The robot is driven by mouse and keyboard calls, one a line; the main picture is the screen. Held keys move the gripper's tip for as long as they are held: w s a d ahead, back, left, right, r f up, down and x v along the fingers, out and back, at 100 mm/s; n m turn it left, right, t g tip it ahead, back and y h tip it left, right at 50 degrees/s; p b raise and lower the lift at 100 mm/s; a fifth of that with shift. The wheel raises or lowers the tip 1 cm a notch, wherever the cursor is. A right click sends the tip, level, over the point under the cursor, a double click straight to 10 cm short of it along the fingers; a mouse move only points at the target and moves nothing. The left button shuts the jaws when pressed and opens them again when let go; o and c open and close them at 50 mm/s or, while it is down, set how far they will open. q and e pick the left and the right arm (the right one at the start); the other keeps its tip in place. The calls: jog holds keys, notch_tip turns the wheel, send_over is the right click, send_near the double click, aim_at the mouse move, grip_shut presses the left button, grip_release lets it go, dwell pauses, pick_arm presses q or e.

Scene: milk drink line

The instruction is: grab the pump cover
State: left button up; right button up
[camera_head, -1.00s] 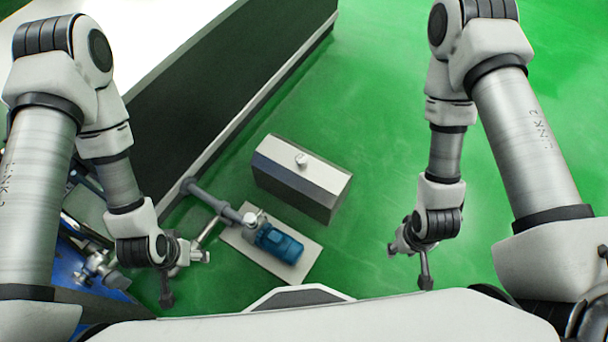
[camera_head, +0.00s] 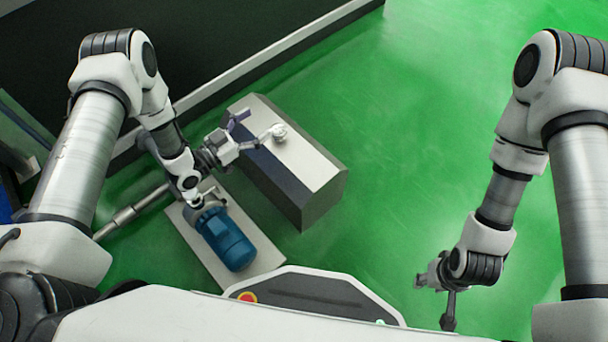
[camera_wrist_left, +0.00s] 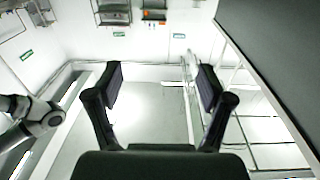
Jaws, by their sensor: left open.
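A small silver-white round part (camera_head: 279,132), which looks like the pump cover, sits on the pale top of a box. My left gripper (camera_head: 245,131) is open and empty above the box's left part, with its fingers pointing toward the part and close to it. I cannot tell whether they touch. The left wrist view shows the open fingers (camera_wrist_left: 160,92) with nothing between them; the cover is not visible there. The pump with its blue motor (camera_head: 228,240) is below my left wrist, its head partly hidden. My right gripper (camera_head: 434,303) hangs apart at the right, fingers spread and empty.
The box (camera_head: 318,174) has a pale top and dark sides. The pump stands on a light base plate (camera_head: 268,252) beside it, with a metal pipe (camera_head: 130,214) running left. A dark wall-like unit (camera_head: 220,45) is behind. Green floor (camera_head: 420,140) at the right is clear.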

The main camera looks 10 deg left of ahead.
pick_arm(q)
jog(key=b, duration=0.5)
send_near(275, 135)
jog(key=w, duration=0.1)
jog(key=w+d+f, duration=0.1)
jog(key=shift+w+d+f+n+y, duration=0.1)
jog(key=shift+w+f+n+y, duration=0.2)
jog(key=shift+w+y, duration=0.1)
jog(key=b+x, duration=0.5)
jog(key=x, duration=0.2)
jog(key=shift+d+f, duration=0.15)
jog(key=shift+w+d, duration=0.2)
jog(key=shift+r, duration=0.25)
grip_shut()
pick_arm(e)
notch_tip(275, 135, down, 13)
jog(key=shift+w+d+f, duration=0.2)
jog(key=shift+d, duration=0.05)
